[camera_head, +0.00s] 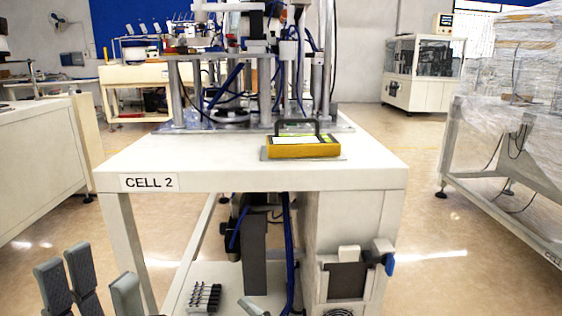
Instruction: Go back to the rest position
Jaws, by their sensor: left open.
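My left gripper (95,275) is at the bottom left of the head view. Its grey padded fingers point up and stand apart, with nothing between them. It is in front of the cell table (225,172) and lower than the tabletop, touching nothing that I can see.
A yellow box with a black handle (303,149) sits on a grey plate near the table's front edge, before the feeder machine (240,85). A white bench (38,150) stands left, a plastic-wrapped machine (510,95) right. Floor between the table and the wrapped machine is clear.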

